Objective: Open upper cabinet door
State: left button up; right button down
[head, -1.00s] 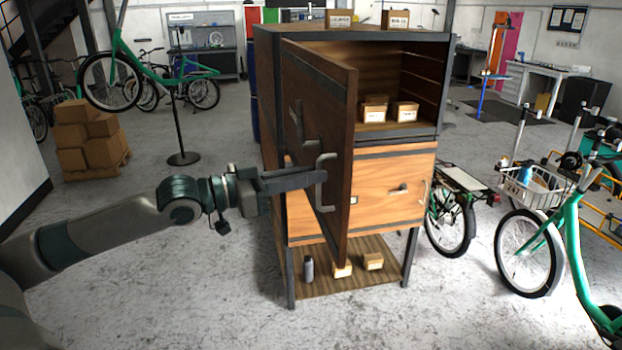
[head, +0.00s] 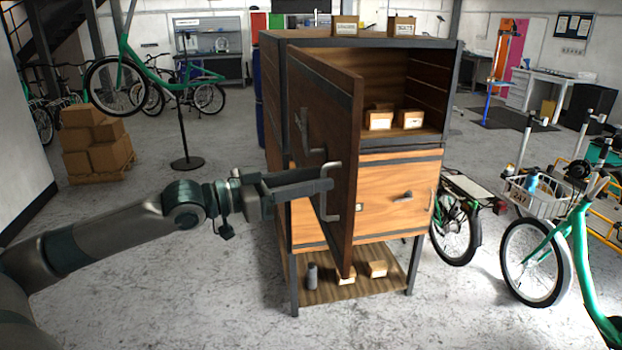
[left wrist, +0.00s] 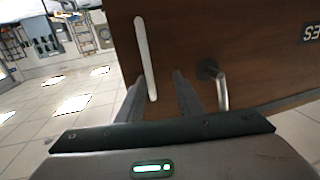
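The upper cabinet door (head: 335,105) is dark brown and stands swung out from the cabinet (head: 395,218), showing the upper compartment. A light grey bar handle (head: 332,205) is on the door near its free edge; it also shows in the left wrist view (left wrist: 145,58). My left gripper (head: 328,185) is at the door's outer face by this handle. In the left wrist view its fingers (left wrist: 158,88) are apart, with the lower end of the bar showing between them; contact cannot be told. A bent lever (left wrist: 219,86) is right of the fingers. My right gripper is out of view.
Small cartons (head: 381,120) stand in the upper compartment. A wooden drawer front (head: 385,190) is below it. A bottle (head: 312,276) and small boxes (head: 377,268) sit on the bottom shelf. Green bikes stand at the right (head: 575,235) and back left.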

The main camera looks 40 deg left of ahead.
pick_arm(q)
jog(key=shift+f, duration=0.15)
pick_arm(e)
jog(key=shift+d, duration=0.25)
pick_arm(q)
jog(key=shift+s+a, duration=0.1)
jog(key=shift+a, duration=0.05)
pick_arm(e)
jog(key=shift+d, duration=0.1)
pick_arm(q)
jog(key=shift+s+a, duration=0.1)
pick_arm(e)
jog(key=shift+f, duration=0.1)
